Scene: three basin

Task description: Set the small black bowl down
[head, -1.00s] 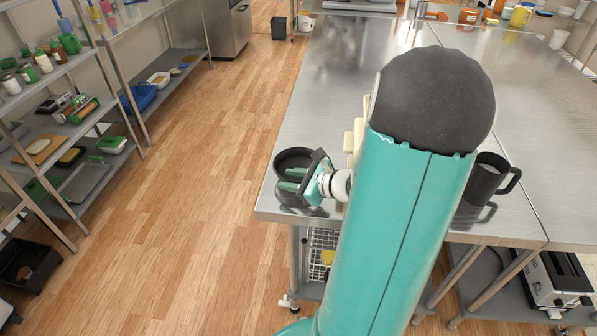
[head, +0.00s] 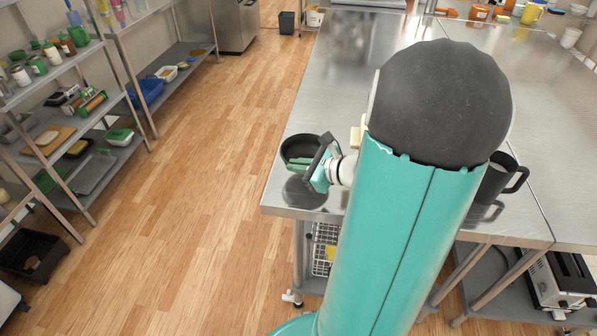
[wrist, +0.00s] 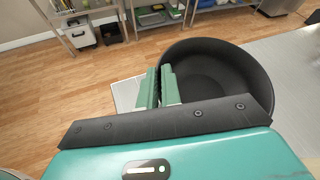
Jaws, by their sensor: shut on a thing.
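The small black bowl (head: 301,147) is near the left front corner of the steel table (head: 350,80). My gripper (head: 297,165) is shut on the bowl's near rim. The bowl is about level, with a dark reflection below it and a strip of steel between, so it appears to be a little above the tabletop. In the wrist view the bowl (wrist: 215,78) lies to the right of the green fingers of my gripper (wrist: 161,85), its wall between them. The bowl looks empty. Its underside is hidden.
The table's left edge is close to the bowl, with open wooden floor (head: 210,180) beyond. Loaded shelves (head: 75,130) stand at the left. The tabletop behind the bowl is clear.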

